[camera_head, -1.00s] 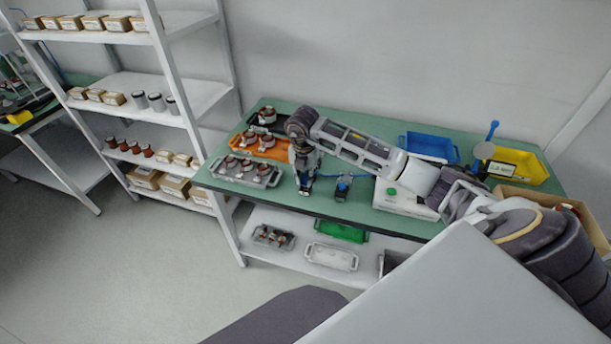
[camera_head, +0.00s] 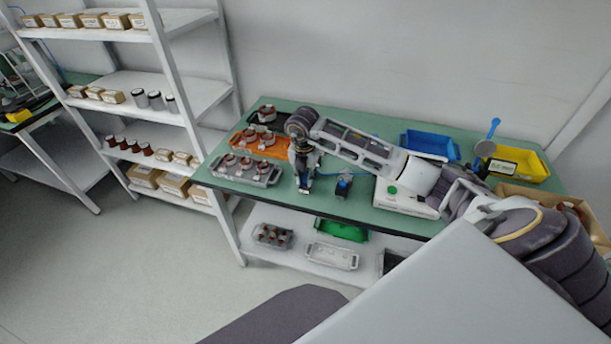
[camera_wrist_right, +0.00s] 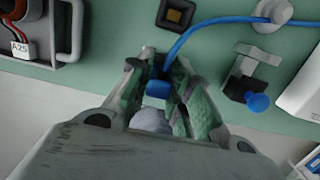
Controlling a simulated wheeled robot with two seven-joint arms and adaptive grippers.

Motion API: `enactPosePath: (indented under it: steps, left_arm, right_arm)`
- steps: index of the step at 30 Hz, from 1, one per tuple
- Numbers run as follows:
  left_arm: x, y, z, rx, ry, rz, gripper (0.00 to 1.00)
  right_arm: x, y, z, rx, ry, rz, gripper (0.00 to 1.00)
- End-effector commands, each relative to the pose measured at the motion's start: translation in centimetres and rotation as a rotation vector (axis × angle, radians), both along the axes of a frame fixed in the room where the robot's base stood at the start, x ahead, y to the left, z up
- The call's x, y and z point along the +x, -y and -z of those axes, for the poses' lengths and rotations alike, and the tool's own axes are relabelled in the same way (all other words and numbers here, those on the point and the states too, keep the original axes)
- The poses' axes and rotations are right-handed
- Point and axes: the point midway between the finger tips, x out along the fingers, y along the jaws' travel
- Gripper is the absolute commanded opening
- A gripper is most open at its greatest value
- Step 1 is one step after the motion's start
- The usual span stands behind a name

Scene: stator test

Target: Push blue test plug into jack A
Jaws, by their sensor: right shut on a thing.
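My right gripper (camera_head: 303,186) points down over the green table, near its front edge. In the right wrist view the gripper (camera_wrist_right: 160,92) is shut on the blue test plug (camera_wrist_right: 158,89). A blue cable (camera_wrist_right: 205,25) runs from the plug to the upper right. A small black square block with a tan centre (camera_wrist_right: 175,14) lies on the table just beyond the fingertips, apart from the plug; I cannot read any label that shows it as jack A. The plug's tip is hidden by the fingers. My left gripper is not in view.
A dark fixture with a blue knob (camera_wrist_right: 258,101) stands right of the gripper. A white box with a green button (camera_head: 397,198) is farther right. A grey tray of stators (camera_head: 240,172) sits to the left, by an orange tray (camera_head: 281,154). Blue (camera_head: 427,146) and yellow (camera_head: 534,168) bins stand behind.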

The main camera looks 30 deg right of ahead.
Motion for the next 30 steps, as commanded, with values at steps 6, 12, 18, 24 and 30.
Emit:
enactPosePath:
  steps: [6,12,18,24,30]
  left_arm:
    - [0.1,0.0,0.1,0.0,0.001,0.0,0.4]
    - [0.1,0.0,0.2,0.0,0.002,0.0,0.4]
    - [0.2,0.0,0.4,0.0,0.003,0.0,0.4]
    - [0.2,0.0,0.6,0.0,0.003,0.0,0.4]
    - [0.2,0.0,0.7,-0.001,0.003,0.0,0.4]
  right_arm:
    - [0.0,0.0,0.1,0.0,0.0,0.0,0.02]
    - [0.0,0.0,0.3,0.0,0.0,0.0,0.02]
    - [0.0,0.0,0.6,0.0,0.0,0.0,0.02]
    - [0.0,0.0,0.8,0.0,0.0,0.0,0.02]
    - [0.0,0.0,1.0,0.0,0.0,0.0,0.02]
